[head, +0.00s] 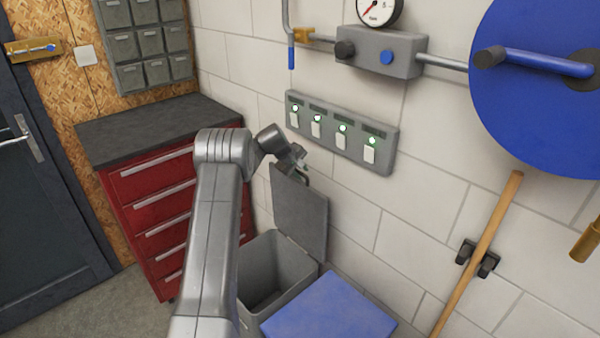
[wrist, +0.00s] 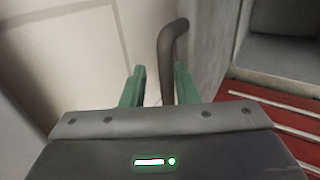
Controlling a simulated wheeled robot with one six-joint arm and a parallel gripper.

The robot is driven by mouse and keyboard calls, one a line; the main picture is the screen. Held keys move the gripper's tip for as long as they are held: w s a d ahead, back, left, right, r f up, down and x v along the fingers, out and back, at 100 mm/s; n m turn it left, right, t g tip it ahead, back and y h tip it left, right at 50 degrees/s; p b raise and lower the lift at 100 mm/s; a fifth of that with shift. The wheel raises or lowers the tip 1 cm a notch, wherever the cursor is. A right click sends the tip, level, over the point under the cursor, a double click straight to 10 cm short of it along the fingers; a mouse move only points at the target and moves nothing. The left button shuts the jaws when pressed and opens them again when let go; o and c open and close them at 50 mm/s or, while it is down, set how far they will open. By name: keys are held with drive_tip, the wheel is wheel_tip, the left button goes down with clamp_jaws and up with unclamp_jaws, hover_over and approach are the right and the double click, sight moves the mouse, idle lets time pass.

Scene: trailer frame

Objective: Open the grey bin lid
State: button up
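The grey bin (head: 262,275) stands on the floor by the wall, and its inside shows. Its grey lid (head: 300,212) stands upright on the wall side, swung up from the bin. My gripper (head: 298,162) is at the top edge of the raised lid. In the wrist view the two green fingers of my gripper (wrist: 160,85) are apart. A dark curved handle (wrist: 167,60) passes between them, close to the right finger, with a gap to the left one. Part of the bin is hidden behind my arm in the head view.
A blue-lidded bin (head: 328,308) with its lid down stands right of the grey bin. A red drawer cabinet (head: 150,205) is to the left. A grey switch panel (head: 340,132) is on the wall close to my gripper. A wooden pole (head: 480,255) hangs at the right.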

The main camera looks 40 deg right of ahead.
drive_tip(key=shift+a+f, duration=0.1)
drive_tip(key=shift+f, duration=0.1)
drive_tip(key=shift+a+r, duration=0.1)
drive_tip(key=shift+r, duration=0.05)
drive_tip(key=b+v, duration=0.3)
drive_tip(key=v, duration=1)
drive_tip(key=shift+r, duration=0.4)
drive_tip(key=shift+f, duration=0.1)
drive_tip(key=p+x, duration=0.3)
drive_tip(key=x, duration=1.1)
drive_tip(key=shift+a, duration=0.1)
drive_tip(key=shift+a, duration=0.1)
